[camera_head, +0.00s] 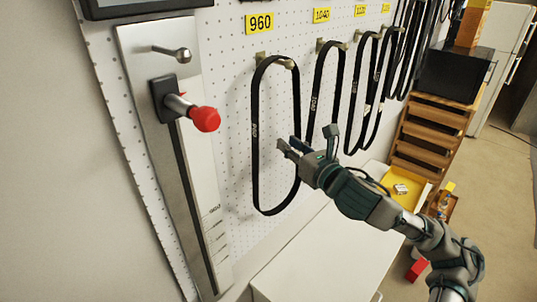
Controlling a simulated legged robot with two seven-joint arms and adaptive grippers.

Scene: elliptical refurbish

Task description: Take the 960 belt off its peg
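The 960 belt (254,133) is a thin black loop hanging from its peg (262,57) on the white pegboard, under the yellow 960 label (259,22). My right gripper (285,147) comes in from the lower right. Its fingertips overlap the right strand of the belt and reach toward the inside of the loop, below mid-height. Whether they touch the strand or stand in front of it I cannot tell, nor how far apart the fingers are. The belt still hangs in a long oval. My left gripper is not in view.
Other black belts hang to the right, the nearest under the 1040 label (321,15). A metal gauge with a red knob (206,119) stands at the left. A white cabinet top (325,255) lies below; a yellow tray (405,187) and wooden shelf (428,135) are farther right.

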